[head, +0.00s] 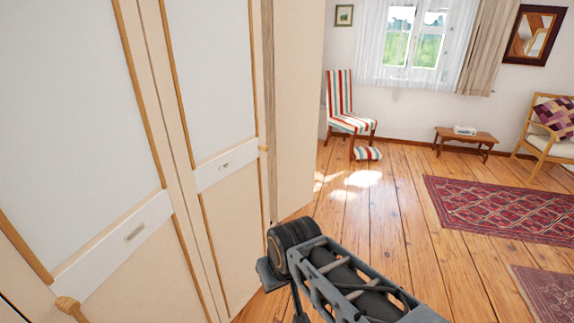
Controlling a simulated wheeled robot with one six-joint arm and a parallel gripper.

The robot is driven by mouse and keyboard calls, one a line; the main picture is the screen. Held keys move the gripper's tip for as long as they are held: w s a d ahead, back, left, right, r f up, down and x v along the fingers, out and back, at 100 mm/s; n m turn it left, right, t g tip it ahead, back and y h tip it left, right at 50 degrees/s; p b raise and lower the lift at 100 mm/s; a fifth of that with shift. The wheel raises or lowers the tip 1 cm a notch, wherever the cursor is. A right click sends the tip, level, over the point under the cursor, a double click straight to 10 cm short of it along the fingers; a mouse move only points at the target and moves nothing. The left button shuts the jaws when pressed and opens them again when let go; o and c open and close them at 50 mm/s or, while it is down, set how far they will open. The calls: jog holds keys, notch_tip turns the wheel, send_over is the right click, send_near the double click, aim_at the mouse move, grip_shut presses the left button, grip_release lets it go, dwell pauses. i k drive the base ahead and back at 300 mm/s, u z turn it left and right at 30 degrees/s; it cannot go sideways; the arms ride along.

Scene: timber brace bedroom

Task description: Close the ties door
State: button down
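Two tall cream wardrobe doors with wooden trim fill the left of the head view. The nearer left door (75,110) has a small label plate (135,231) and a wooden knob (72,306) at the lower left. The farther right door (212,75) has a label plate (224,167) and a small wooden knob (264,149) at its right edge. The label writing is too small to read, so I cannot tell which is the ties door. My arm shows at the bottom centre, in front of the wardrobe; my gripper is out of view.
A plain cream panel (298,100) stands right of the doors. Beyond are a striped chair (350,118), a striped cushion (367,153) on the floor, a low table (467,137), an armchair (549,142) and a red rug (505,207). Wooden floor between is clear.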

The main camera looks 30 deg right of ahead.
aim_at(206, 56)
jog(key=u, duration=0.65)
jog(key=k, duration=0.2)
jog(key=z, duration=1.45)
jog(key=i, duration=0.8)
jog(key=u, duration=0.5)
jog(key=i, duration=0.5)
jog(key=u, duration=0.45)
